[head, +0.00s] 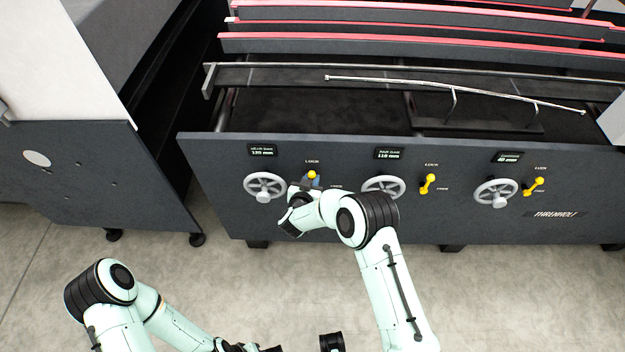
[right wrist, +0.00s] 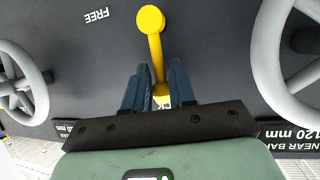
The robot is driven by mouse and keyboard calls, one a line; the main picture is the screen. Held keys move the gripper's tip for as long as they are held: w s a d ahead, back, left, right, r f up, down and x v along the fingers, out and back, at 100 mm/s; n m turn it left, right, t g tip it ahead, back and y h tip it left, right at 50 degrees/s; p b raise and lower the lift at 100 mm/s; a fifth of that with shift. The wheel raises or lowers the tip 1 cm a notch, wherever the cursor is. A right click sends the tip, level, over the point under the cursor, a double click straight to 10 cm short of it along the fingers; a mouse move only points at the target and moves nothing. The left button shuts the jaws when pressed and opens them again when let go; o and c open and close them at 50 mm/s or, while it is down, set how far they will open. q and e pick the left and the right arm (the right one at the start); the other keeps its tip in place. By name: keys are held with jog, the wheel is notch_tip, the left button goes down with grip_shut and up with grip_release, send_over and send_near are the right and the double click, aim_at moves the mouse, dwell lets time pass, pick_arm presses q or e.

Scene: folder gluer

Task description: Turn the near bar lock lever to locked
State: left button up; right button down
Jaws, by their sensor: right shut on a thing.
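The near bar lock lever is yellow; in the head view its tip (head: 312,175) shows above my right gripper (head: 308,184), which hides the rest. In the right wrist view, upside down, the lever (right wrist: 154,45) runs from a round yellow end to between the blue fingers of my right gripper (right wrist: 160,85). The gripper is shut on the lever. The gripped end lies by the LOCK label, which the gripper partly covers; the FREE label (right wrist: 97,16) is off to the side. My left gripper (head: 252,347) is at the bottom edge, its fingers unclear.
A grey handwheel (head: 264,186) is left of the lever and another (head: 383,188) is right of it, both close to my right gripper. Two other yellow levers (head: 428,184) (head: 534,187) sit along the dark panel (head: 340,212). Open floor lies in front.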

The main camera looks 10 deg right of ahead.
jog(key=shift+w+r, duration=0.2)
jog(key=shift+r, duration=0.15)
jog(key=c, duration=1)
grip_release()
jog(key=shift+o, duration=0.3)
jog(key=shift+s+f, duration=0.1)
jog(key=shift+f, duration=0.05)
jog(key=shift+s, duration=0.1)
jog(key=v, duration=1.3)
jog(key=shift+s+f, duration=0.1)
